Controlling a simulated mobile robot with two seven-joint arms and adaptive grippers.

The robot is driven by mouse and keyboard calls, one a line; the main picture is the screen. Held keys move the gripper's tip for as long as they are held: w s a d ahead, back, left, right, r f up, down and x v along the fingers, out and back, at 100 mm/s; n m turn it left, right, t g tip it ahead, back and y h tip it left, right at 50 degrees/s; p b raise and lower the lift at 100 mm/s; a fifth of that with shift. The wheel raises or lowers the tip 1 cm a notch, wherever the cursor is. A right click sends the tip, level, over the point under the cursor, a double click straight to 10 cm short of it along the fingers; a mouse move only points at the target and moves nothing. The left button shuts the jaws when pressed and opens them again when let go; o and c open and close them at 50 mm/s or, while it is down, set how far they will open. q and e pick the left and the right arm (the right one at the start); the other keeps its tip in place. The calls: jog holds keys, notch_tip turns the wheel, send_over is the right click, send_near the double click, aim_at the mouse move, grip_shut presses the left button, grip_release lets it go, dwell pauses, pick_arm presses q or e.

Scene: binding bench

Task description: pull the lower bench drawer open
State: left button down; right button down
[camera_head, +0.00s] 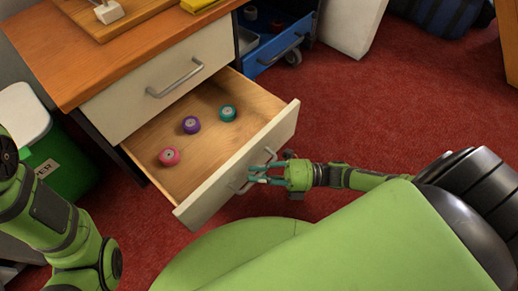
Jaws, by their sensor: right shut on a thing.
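The lower bench drawer (240,165) stands pulled well out from the bench, with its wooden inside showing. A pink roll (169,156), a purple roll (191,124) and a teal roll (228,113) lie on its floor. My right gripper (256,174) is at the front of this drawer, shut on its handle, which the fingers partly hide. The upper drawer (158,84) above it is closed, with a grey bar handle. My left arm shows at the lower left, but its gripper is out of the picture.
A green bin (62,162) with a white lid stands left of the bench. A blue drawer or cart (275,48) with a handle and caster stands behind the open drawer. Red carpet (380,110) to the right is clear. A wooden board (120,14) lies on the bench top.

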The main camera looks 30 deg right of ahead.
jog(key=c, duration=1.4)
grip_release()
jog(key=v, duration=1.2)
